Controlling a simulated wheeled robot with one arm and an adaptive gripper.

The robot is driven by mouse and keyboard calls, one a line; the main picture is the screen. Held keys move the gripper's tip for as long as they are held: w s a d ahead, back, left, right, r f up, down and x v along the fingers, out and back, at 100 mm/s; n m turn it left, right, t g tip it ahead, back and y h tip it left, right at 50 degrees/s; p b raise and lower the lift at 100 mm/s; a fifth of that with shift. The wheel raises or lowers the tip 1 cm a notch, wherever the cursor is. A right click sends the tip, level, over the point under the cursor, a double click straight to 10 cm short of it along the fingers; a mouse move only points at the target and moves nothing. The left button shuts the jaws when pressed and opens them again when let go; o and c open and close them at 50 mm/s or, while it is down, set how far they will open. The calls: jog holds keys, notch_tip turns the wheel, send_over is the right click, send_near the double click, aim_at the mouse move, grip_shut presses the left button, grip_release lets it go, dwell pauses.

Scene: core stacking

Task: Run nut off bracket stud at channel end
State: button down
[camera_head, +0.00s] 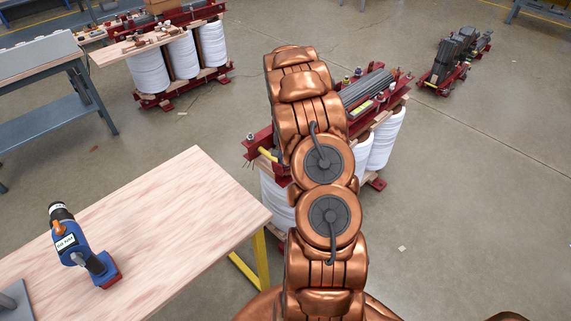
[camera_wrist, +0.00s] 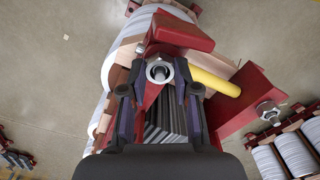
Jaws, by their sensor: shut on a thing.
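In the wrist view, my gripper (camera_wrist: 158,90) has its two dark fingers on either side of a silver nut (camera_wrist: 159,71) and is shut on it. The nut sits around a stud, with a pale round washer or rim about it, at the end of a red channel (camera_wrist: 180,32). How far the nut is along the stud cannot be told. In the head view, my copper arm hides the gripper and this nut. The red channel (camera_head: 262,142) shows there left of the arm, on the transformer with white coils (camera_head: 385,140).
A yellow cylinder (camera_wrist: 212,83) lies close right of the nut. Another stud with a nut (camera_wrist: 268,112) stands on the red bracket further right. Grey core laminations (camera_wrist: 165,122) lie below. A wooden table (camera_head: 170,225) with a blue power tool (camera_head: 85,250) is at left.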

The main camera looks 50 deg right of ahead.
jog(key=shift+f+n+b, duration=0.1)
jog(key=shift+n+b, duration=0.4)
jog(key=shift+n, duration=0.1)
jog(key=shift+n+b, duration=0.8)
jog(key=shift+n, duration=0.9)
jog(key=shift+n+b, duration=0.55)
jog(key=shift+n, duration=0.25)
jog(key=shift+n+b, duration=0.55)
jog(key=shift+n, duration=0.95)
